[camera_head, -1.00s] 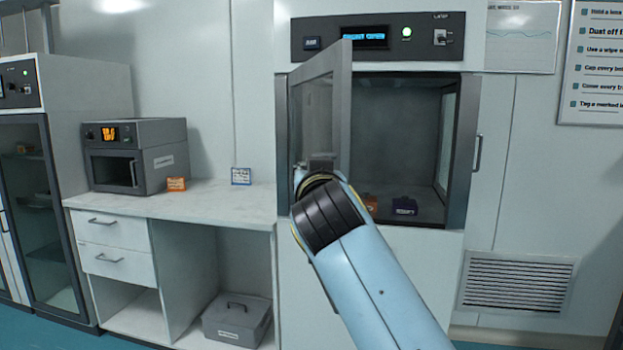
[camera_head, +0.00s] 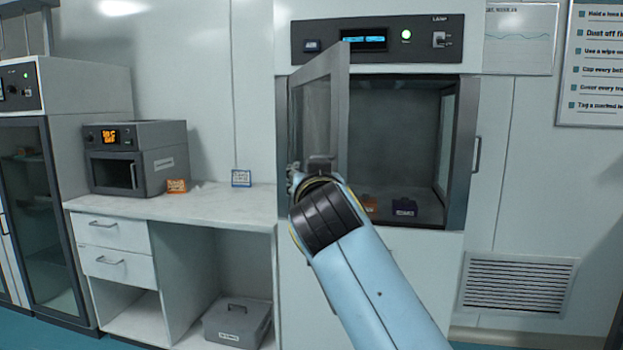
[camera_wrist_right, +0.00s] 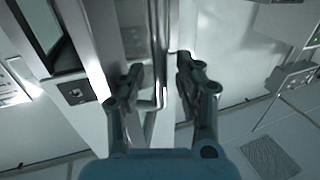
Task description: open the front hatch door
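The front hatch door (camera_head: 318,120) is a framed glass panel on the tall white cabinet. In the head view it stands swung out on the opening's left side, and the dark chamber (camera_head: 395,130) behind shows. My right arm reaches up to the door from the lower right, its wrist covering the lower door. In the right wrist view, my right gripper (camera_wrist_right: 159,78) has its two fingers apart, one on each side of a vertical metal handle bar (camera_wrist_right: 161,45). Gaps show between bar and fingers; contact cannot be told. My left gripper is not in view.
An orange item (camera_head: 371,205) and a dark blue item (camera_head: 404,207) lie on the chamber floor. A counter (camera_head: 215,203) with a small grey oven (camera_head: 135,157) stands to the left. A wall vent (camera_head: 518,283) is at lower right.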

